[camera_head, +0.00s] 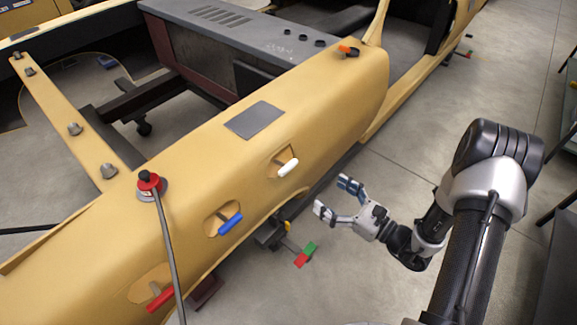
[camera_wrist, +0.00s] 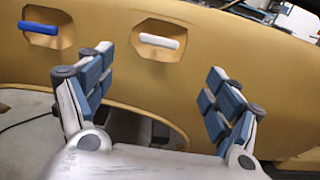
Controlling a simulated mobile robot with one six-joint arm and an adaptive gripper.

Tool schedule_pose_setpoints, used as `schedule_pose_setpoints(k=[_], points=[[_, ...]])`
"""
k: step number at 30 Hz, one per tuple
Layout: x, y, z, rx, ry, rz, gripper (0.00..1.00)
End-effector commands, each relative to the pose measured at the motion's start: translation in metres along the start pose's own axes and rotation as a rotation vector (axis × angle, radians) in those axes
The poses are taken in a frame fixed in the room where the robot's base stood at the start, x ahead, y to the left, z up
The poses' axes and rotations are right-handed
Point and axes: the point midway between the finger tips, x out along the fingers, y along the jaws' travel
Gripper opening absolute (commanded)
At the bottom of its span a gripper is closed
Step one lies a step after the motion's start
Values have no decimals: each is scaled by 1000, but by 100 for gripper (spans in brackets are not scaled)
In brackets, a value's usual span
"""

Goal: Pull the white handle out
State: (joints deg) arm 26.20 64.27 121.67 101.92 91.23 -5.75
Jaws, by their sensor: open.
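The white handle (camera_head: 288,167) sits in a recess on the side of the long yellow shell (camera_head: 330,100), nearest its rounded right end. In the wrist view the white handle (camera_wrist: 163,41) lies level in its angular recess, above and between my fingers. My gripper (camera_head: 335,198) is open and empty, to the right of and below the white handle, apart from the shell. In the wrist view both fingers of my gripper (camera_wrist: 155,95) stand spread wide, with nothing between them. Nothing hides the handle.
A blue handle (camera_head: 230,223) and a red handle (camera_head: 160,299) sit in similar recesses farther left along the shell. A red fitting with a grey cable (camera_head: 150,183) is on top. A red and green part (camera_head: 305,255) sticks out low. Open floor (camera_head: 385,170) lies around my gripper.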

Motion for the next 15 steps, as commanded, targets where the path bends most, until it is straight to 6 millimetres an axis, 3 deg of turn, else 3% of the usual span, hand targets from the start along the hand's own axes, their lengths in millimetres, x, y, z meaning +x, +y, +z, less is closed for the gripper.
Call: schedule_pose_setpoints(k=[15], points=[[112, 3, 0, -5, -1, 9, 83]])
